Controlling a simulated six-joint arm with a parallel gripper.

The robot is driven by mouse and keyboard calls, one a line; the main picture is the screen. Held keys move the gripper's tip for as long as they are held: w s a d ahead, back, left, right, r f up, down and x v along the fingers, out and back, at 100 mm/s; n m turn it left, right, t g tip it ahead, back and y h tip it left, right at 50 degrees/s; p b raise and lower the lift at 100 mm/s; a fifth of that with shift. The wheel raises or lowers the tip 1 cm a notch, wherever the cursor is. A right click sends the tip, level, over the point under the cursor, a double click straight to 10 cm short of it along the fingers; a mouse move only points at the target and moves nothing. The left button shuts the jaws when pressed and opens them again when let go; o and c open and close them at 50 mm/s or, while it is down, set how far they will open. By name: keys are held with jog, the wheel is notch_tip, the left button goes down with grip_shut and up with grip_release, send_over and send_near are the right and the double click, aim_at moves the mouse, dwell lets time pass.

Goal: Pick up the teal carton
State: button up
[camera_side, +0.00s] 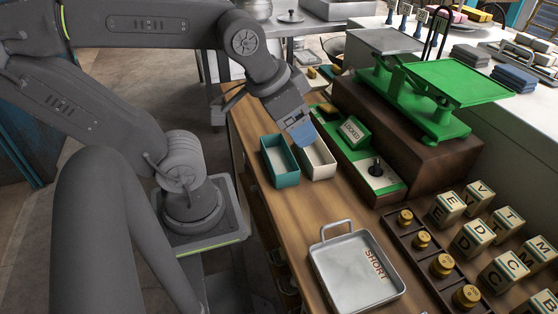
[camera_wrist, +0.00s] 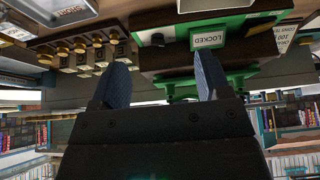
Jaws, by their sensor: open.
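The teal carton (camera_side: 280,162) is an open-topped box standing upright on the wooden bench in the side view. A white carton (camera_side: 318,160) of similar shape stands close beside it on the right. My gripper (camera_side: 302,136) is above and behind the white carton, and its blue-padded finger overlaps that carton's far edge in the picture. In the wrist view my gripper (camera_wrist: 160,88) has its two blue fingers spread wide with nothing between them. I cannot see the teal carton in the wrist view.
A green panel with a LOCKED sign (camera_side: 354,131) and a black knob lies right of the cartons. A green scale (camera_side: 440,90) stands on a brown block behind it. A metal tray marked SHORT (camera_side: 352,284) is at the front, beside brass weights (camera_side: 442,264) and letter blocks (camera_side: 503,270).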

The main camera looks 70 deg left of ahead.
jog(key=o, duration=0.4)
jog(key=shift+c, duration=0.2)
jog(key=n+g+y, duration=0.5)
jog(key=n, duration=1.2)
send_near(277, 161)
jog(key=x, duration=0.6)
jog(key=shift+w+a+f, duration=0.1)
jog(key=shift+a+f, duration=0.1)
jog(key=shift+f, duration=0.15)
